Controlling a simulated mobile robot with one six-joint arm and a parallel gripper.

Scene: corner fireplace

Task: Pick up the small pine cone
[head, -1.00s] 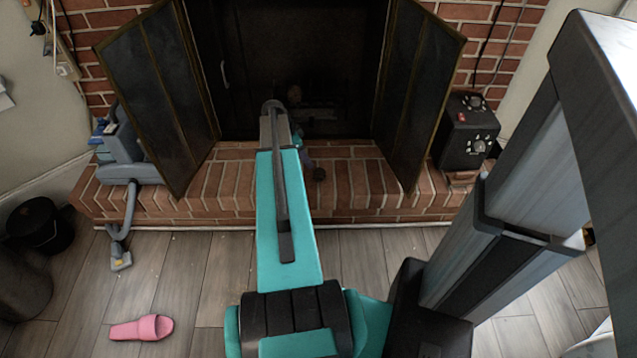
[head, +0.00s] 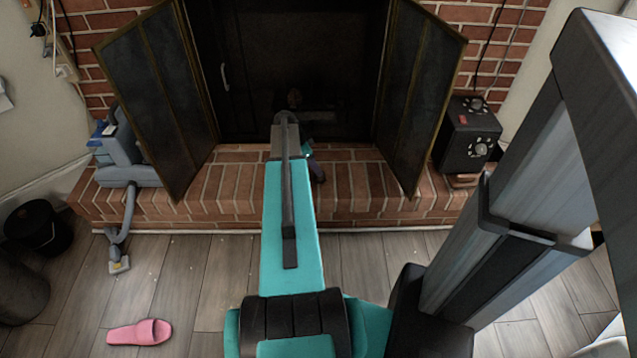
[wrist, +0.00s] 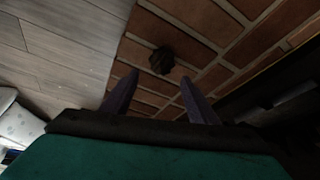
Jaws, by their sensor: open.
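The small pine cone (wrist: 161,60) is a dark brown, rounded lump lying on the red brick hearth (wrist: 205,22) in the wrist view. My gripper (wrist: 160,77) is open, with its two dark fingers apart and nothing between them. The cone shows just beyond the fingertips, roughly centred between them in the picture. I see no contact between fingers and cone. In the head view my teal arm reaches over the hearth and mostly hides the gripper. I cannot make out the cone there.
The fireplace's open doors, left (head: 160,100) and right (head: 424,100), flank the arm. A grey-blue vacuum (head: 125,160) and a black box with dials (head: 467,135) stand on the hearth at either side. A pink slipper (head: 140,332) and black bucket (head: 38,228) are on the floor.

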